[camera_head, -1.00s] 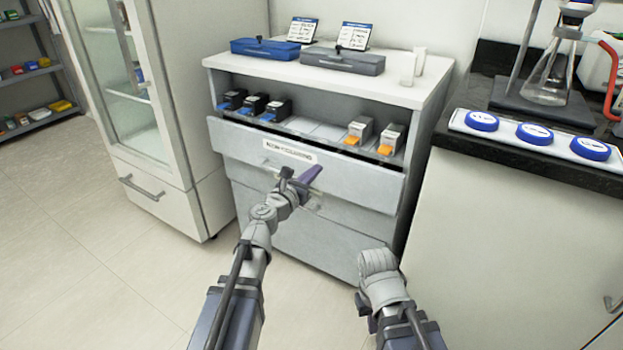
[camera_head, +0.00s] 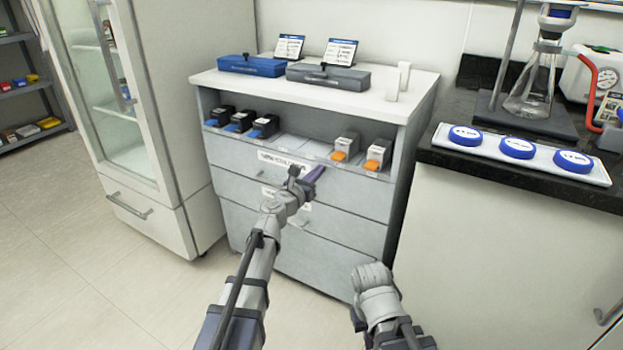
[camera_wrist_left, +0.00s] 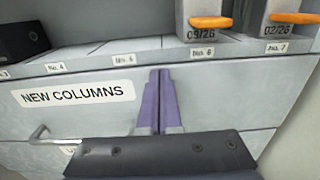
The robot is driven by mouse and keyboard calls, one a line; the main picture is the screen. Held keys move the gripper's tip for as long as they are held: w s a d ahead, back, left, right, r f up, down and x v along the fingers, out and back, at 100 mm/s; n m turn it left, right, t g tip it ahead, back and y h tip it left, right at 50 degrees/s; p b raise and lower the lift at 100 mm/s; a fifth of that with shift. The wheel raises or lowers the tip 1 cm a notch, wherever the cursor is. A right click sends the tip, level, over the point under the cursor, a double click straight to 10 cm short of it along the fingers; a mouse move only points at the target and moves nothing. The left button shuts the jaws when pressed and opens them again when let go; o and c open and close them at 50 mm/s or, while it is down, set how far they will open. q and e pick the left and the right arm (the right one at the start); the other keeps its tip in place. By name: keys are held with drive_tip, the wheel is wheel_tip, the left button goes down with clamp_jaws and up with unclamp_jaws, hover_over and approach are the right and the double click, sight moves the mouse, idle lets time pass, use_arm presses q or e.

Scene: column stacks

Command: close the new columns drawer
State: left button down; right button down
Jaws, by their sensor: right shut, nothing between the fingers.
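The new columns drawer (camera_head: 235,157) is the grey top drawer of the white cabinet, and its front now looks flush or nearly flush. Its label "NEW COLUMNS" (camera_wrist_left: 78,94) is clear in the left wrist view. My left gripper (camera_head: 316,173) is at the drawer front, right of the label. Its purple fingers (camera_wrist_left: 159,100) are together, with nothing between them, and point at the front; whether they touch it I cannot tell. My right gripper (camera_head: 372,277) is low in front of the cabinet, away from the drawer, and shut; its fingertips are hard to see.
Above the drawer, an open shelf holds dark boxes (camera_head: 240,120) and white boxes with orange tabs (camera_head: 376,156). Lower drawers (camera_head: 340,228) look shut. A glass-door cabinet (camera_head: 115,130) stands left. A dark counter (camera_head: 505,162) with a tray of blue-capped jars is at right.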

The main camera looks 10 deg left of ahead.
use_arm(q)
drive_tip(key=shift+w, duration=0.5)
drive_tip(key=shift+r, duration=0.1)
use_arm(e)
drive_tip(key=shift+r, duration=0.1)
use_arm(q)
drive_tip(key=v, duration=1.4)
drive_tip(key=shift+s, duration=0.4)
use_arm(e)
drive_tip(key=shift+s+a, duration=0.2)
drive_tip(key=shift+a, duration=0.15)
